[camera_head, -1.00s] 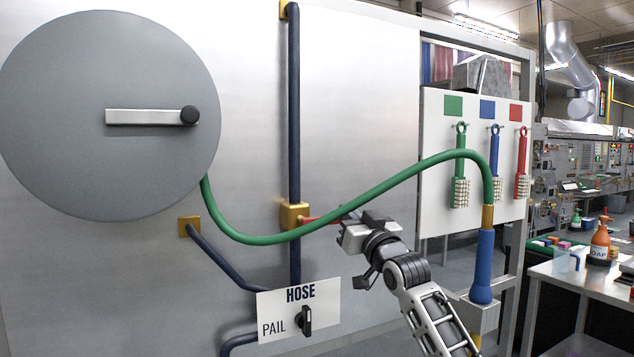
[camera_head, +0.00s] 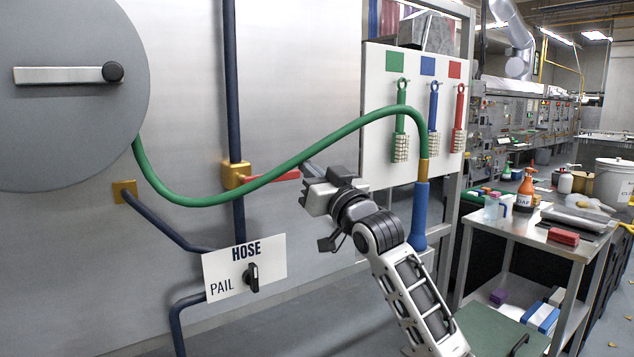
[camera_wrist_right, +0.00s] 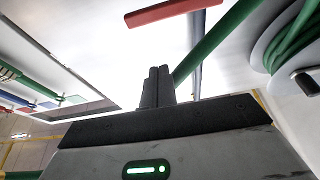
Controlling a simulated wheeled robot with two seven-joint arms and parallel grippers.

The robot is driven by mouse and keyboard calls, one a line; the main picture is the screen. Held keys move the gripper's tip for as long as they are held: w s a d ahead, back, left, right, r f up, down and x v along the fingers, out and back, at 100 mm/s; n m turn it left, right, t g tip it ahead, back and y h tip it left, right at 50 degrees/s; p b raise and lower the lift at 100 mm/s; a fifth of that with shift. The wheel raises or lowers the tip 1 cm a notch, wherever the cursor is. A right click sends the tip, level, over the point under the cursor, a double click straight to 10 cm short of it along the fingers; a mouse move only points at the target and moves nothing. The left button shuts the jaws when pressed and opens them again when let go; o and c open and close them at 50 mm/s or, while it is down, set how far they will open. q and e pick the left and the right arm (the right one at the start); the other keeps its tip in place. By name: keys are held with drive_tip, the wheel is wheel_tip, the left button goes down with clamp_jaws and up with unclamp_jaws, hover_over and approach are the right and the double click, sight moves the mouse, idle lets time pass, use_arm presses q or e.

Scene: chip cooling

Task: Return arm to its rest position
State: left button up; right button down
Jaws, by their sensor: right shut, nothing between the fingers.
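My right gripper (camera_head: 306,170) is in the middle of the head view, its arm coming up from the bottom right. Its two dark fingers (camera_wrist_right: 157,86) are pressed together in the wrist view, with nothing between them. The red valve handle (camera_head: 286,175) sticks out to the right from a brass valve body (camera_head: 236,175), close to the fingertips in the head view. In the wrist view the red handle (camera_wrist_right: 170,12) is beyond the fingertips, with a visible gap. My left gripper is not in view.
A green hose (camera_head: 300,160) droops from the grey reel (camera_head: 60,130) and passes just above my right gripper to a blue nozzle (camera_head: 420,215). A white panel with hanging brushes (camera_head: 380,120) stands behind. A HOSE/PAIL sign (camera_head: 222,275) is lower left. A cart (camera_head: 530,240) stands right.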

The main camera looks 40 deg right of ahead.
drive_tip(key=s+a+f+n+g+y, duration=0.15)
drive_tip(key=a+f, duration=0.35)
drive_tip(key=f, duration=0.6)
drive_tip(key=s+a+f+n+g+y, duration=0.1)
drive_tip(key=s+a+f+g, duration=0.3)
drive_tip(key=f, duration=0.6)
drive_tip(key=a+f+n+g+y, duration=0.1)
drive_tip(key=a+f+y, duration=0.1)
drive_tip(key=a+f, duration=0.65)
drive_tip(key=s+a+f+g+y, duration=0.1)
drive_tip(key=s+a+f+g, duration=0.1)
drive_tip(key=s+a+f, duration=0.4)
drive_tip(key=s+a+f+n+g+y, duration=0.1)
drive_tip(key=s+a+f, duration=0.5)
drive_tip(key=s+f, duration=0.6)
drive_tip(key=shift+a+f+g, duration=0.25)
drive_tip(key=shift+f+g, duration=0.05)
drive_tip(key=shift+g, duration=0.55)
